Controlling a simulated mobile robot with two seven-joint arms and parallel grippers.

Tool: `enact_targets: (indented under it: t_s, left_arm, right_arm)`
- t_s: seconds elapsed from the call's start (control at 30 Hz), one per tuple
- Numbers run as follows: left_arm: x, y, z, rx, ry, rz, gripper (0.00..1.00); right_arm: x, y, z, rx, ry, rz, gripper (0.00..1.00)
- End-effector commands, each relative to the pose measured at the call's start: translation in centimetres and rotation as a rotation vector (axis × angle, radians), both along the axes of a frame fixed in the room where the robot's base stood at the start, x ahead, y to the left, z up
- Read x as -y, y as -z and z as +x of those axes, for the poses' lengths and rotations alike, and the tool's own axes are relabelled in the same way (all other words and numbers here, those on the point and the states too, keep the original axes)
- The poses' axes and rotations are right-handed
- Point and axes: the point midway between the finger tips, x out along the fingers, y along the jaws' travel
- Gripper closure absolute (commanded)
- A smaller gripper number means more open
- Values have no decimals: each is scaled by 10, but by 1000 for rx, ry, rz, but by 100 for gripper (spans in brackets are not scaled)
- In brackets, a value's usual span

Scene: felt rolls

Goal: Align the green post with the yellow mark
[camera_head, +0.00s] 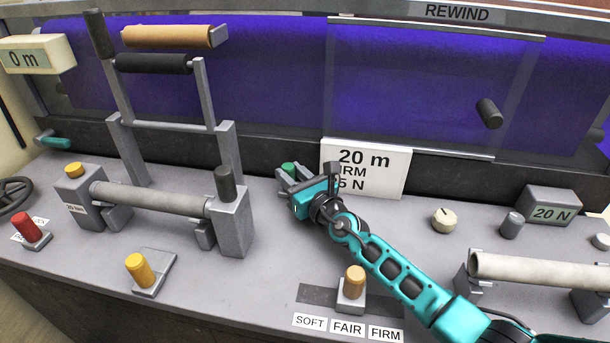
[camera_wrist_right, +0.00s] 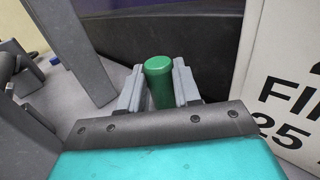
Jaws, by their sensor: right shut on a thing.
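The green post (camera_head: 289,168) is a short upright cylinder with a rounded top, toward the back of the grey console, left of the white sign. My right gripper (camera_head: 287,177) reaches it from the front right and is shut on it. In the right wrist view the green post (camera_wrist_right: 159,80) stands between the two grey fingers (camera_wrist_right: 158,92), its top above them; its lower part is hidden. I see no yellow mark near the post in either view. My left gripper is not in view.
A white sign (camera_head: 366,168) reading 20 m stands close right of the gripper. A grey roller stand (camera_head: 232,215) with a dark knob is to the left.

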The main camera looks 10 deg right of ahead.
Motion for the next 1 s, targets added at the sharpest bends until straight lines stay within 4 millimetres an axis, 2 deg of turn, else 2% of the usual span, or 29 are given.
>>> enact_targets:
  t_s: [0.27,0.3,0.4,0.63,0.77,0.87,1.0]
  left_arm:
    - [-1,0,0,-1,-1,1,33]
    - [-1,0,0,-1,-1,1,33]
    - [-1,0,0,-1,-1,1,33]
    - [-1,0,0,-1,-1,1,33]
    - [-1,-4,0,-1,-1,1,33]
    - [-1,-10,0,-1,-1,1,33]
    - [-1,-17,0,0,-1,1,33]
  right_arm:
    - [-2,0,0,-2,-3,-1,100]
    - [-2,0,0,-2,-3,-1,65]
    - [-2,0,0,-2,-3,-1,56]
    - [-1,0,0,-2,-2,-1,56]
    - [2,0,-7,-3,-2,-1,56]
    - [7,-1,-20,-4,-2,-2,56]
    - [18,-1,-46,-5,-2,-1,56]
